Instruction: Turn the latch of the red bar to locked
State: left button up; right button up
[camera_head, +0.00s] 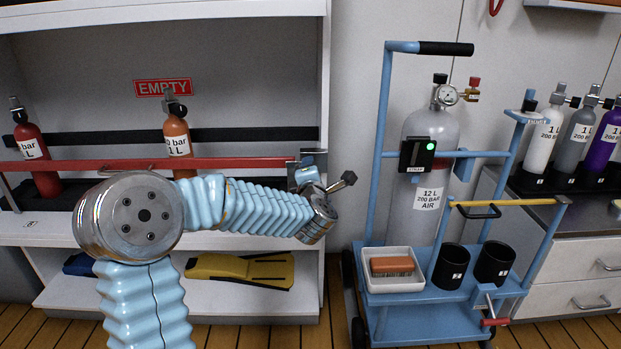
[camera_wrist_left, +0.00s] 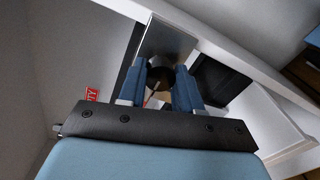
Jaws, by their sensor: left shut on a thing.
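The red bar (camera_head: 225,164) runs level across the front of the shelf at left. A metal latch plate (camera_head: 316,158) sits at its right end, by the shelf's upright. My left gripper (camera_head: 306,176) is at this latch, partly covered by my own wrist. In the left wrist view, the two blue fingers of my left gripper (camera_wrist_left: 160,82) are shut on the dark round latch knob (camera_wrist_left: 159,75), in front of the shiny latch plate (camera_wrist_left: 168,42). The latch's exact turn angle is hidden by the fingers. My right gripper is not in view.
An orange bottle (camera_head: 177,137) and a red bottle (camera_head: 35,150) stand behind the bar, below an EMPTY sign (camera_head: 163,87). Yellow fins (camera_head: 240,268) lie on the lower shelf. A blue trolley (camera_head: 430,305) with a grey cylinder (camera_head: 430,150) stands to the right, across a narrow gap.

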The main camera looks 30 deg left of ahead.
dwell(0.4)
pick_arm(q)
jog(key=o, duration=1)
jog(key=shift+o, duration=0.2)
jog(key=v, duration=1.3)
jog(key=shift+s, duration=0.4)
jog(key=shift+d+r, duration=0.1)
